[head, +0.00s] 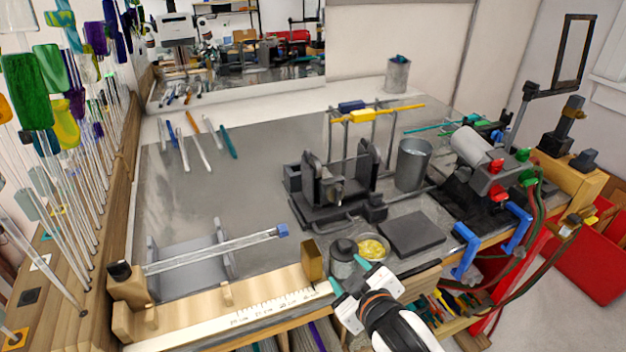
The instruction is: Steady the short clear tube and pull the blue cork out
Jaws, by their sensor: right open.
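The short clear tube (215,250) lies level on a grey holder (190,272) at the lower left of the head view. The blue cork (282,230) sits in its right end, which points to the back right. My right gripper (349,276) reaches in from the bottom edge, right of the cork and nearer to me. It is open, with its two teal-tipped fingers apart and nothing seen between them. It is clear of the tube and the cork. My left gripper is not in view.
A wooden ruler board (265,310) runs along the front edge, with a small brass block (312,262) between cork and gripper. A dark jar (342,255) and a yellow-filled dish (372,248) stand by the right fingers. A black fixture (340,190) stands behind. The grey mat at left is mostly clear.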

